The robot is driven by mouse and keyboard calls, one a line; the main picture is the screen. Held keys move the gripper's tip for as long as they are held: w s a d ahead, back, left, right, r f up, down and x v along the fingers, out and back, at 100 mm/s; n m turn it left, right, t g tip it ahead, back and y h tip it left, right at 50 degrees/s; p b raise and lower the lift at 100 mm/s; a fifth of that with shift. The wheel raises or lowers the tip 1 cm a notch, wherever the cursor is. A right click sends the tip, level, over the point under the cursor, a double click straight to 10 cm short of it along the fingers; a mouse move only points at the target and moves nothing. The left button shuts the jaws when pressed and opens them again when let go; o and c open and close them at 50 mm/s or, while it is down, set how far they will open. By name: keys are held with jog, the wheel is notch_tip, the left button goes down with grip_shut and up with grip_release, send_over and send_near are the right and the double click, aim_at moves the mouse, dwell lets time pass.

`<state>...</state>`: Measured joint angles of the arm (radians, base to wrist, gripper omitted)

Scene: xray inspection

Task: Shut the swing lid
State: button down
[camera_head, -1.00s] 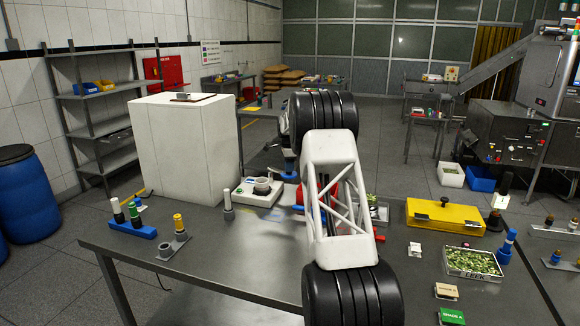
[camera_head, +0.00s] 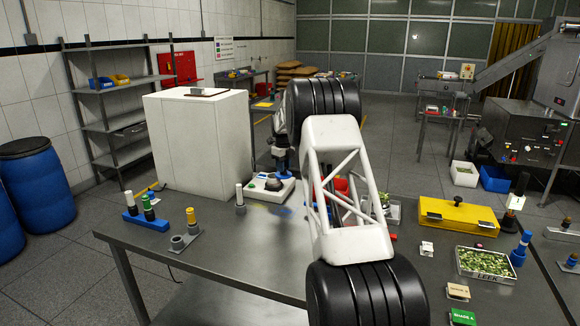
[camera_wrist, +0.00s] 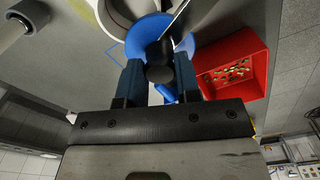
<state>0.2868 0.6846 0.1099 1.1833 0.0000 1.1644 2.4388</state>
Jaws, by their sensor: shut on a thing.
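My gripper (camera_wrist: 159,80) is shut on a dark round knob (camera_wrist: 160,55) in the wrist view. A blue disc (camera_wrist: 143,38), which looks like the swing lid, lies just beyond the knob. The disc's edge borders or overlaps a pale round cup (camera_wrist: 112,20); I cannot tell whether it is seated on it. In the head view, the white device (camera_head: 262,195) stands near the table's far edge. My gripper (camera_head: 281,165) is at its right side, and my arm hides much of the lid there.
A red bin (camera_wrist: 232,75) with green pieces is right of my gripper in the wrist view. A tall white box (camera_head: 203,145) stands behind the table (camera_head: 235,245). A yellow case (camera_head: 458,218) and a tray of green pieces (camera_head: 486,264) lie to the right.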

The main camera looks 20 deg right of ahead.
jog(key=w+a+m, duration=0.1)
jog(key=a+m, duration=0.1)
jog(key=shift+w+a+m, duration=0.15)
jog(key=shift+m, duration=0.15)
jog(key=shift+w+a+r+m, duration=0.1)
jog(key=shift+w+a+m, duration=0.55)
jog(key=shift+m, duration=0.45)
jog(key=c, duration=0.8)
grip_release()
jog(key=shift+s, duration=0.1)
jog(key=shift+r, duration=3.85)
jog(key=shift+a+r, duration=0.1)
